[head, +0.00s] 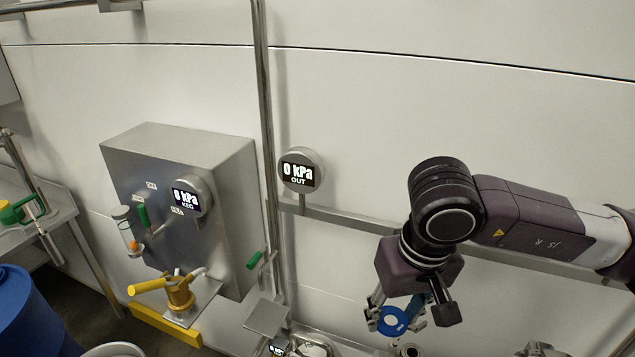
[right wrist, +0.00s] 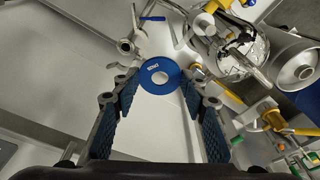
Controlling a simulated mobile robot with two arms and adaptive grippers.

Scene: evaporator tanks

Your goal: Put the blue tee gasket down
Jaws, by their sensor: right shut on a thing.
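The blue tee gasket (head: 384,323) is a flat blue ring with a round hole and a small pale label. My right gripper (head: 397,316) is shut on it, and the ring hangs between the fingertips at the lower right of the head view. In the right wrist view the gasket (right wrist: 149,76) sits between the far ends of the two padded fingers (right wrist: 160,88). It is held in the air, above metal pipework near the wall. My left gripper is not in the head view.
An OUT gauge (head: 301,170) is beside a vertical pipe. A yellow-handled valve (head: 178,291) juts out below the cabinet. A blue barrel (head: 30,315) is at the lower left.

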